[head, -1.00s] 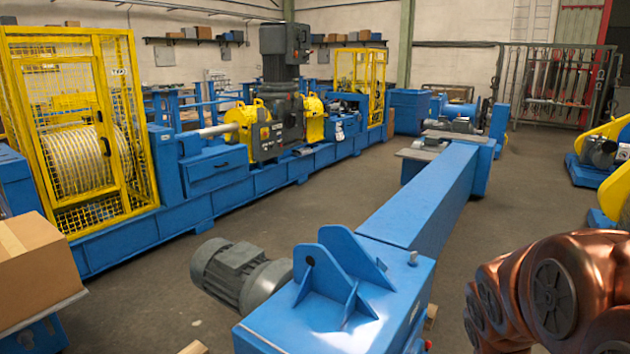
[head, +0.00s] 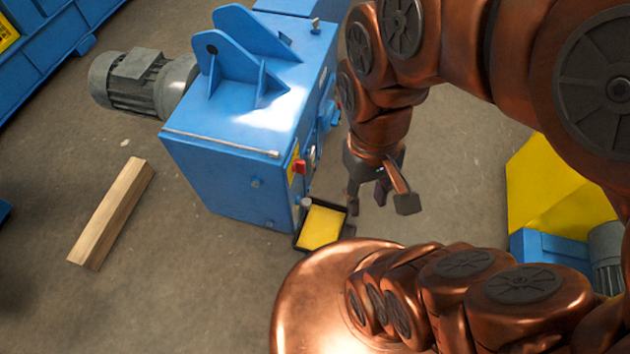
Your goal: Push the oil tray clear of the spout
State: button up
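The oil tray (head: 298,243) is a small dark rectangular tray filled with yellow. It sits on the floor against the near right corner of the blue machine housing (head: 225,130). A small pale grey round end (head: 306,203) shows at the tray's far left corner; it may be the spout, but I cannot tell for sure. My gripper (head: 380,206) is open and empty, fingers pointing down, just right of and beyond the tray in the picture. I see a gap between its left finger and the tray, but cannot tell its height. My own body covers the floor just below the tray.
A grey motor (head: 140,82) sticks out of the housing's left side. A wooden beam (head: 112,213) lies on the floor at left. A yellow and blue machine (head: 555,185) stands at right. The floor (head: 455,190) between it and my gripper is bare.

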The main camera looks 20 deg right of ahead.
aim_at(326, 223)
jog(key=z, duration=0.05)
jog(key=k, duration=0.9)
jog(key=u, duration=2)
jog(key=i, duration=1.3)
jog(key=z, duration=1.95)
